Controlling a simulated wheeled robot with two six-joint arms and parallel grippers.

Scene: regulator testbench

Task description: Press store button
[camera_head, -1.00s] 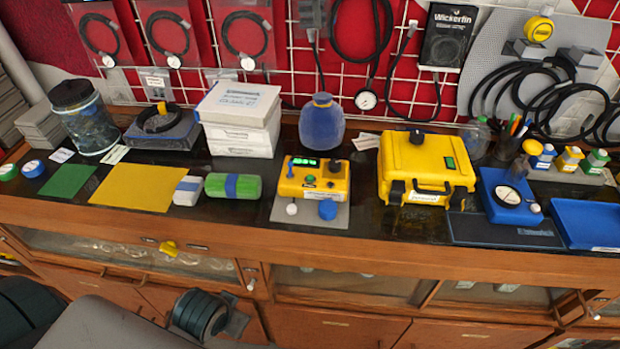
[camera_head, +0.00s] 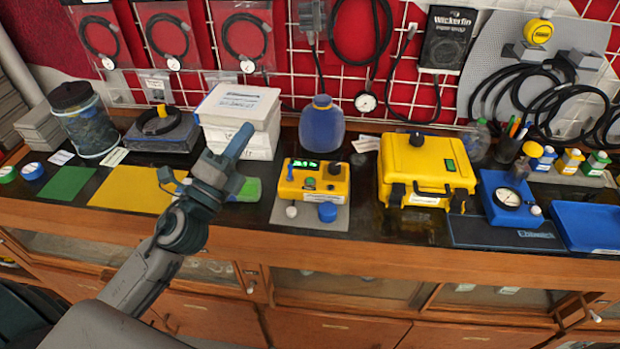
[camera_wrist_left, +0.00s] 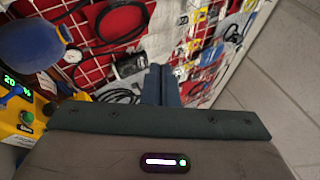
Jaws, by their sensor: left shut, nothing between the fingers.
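The yellow testbench box (camera_head: 314,181) stands on a grey plate on the dark bench top, with a lit green display, a green button (camera_head: 310,182), a blue switch and dark knobs. A white knob and a blue knob sit at the plate's front. Which control is the store button I cannot read. My left gripper (camera_head: 243,135) is shut and empty, raised left of the box in front of the white boxes and apart from the controls. In the left wrist view its shut fingers (camera_wrist_left: 160,85) point away from the box (camera_wrist_left: 22,118) at the left edge. My right gripper is not in view.
White boxes (camera_head: 238,105) and a blue flask (camera_head: 321,125) stand behind. A green roll (camera_head: 249,190) is partly hidden by my left arm. A yellow case (camera_head: 427,168) stands right of the testbench box, with a dark gap between them.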

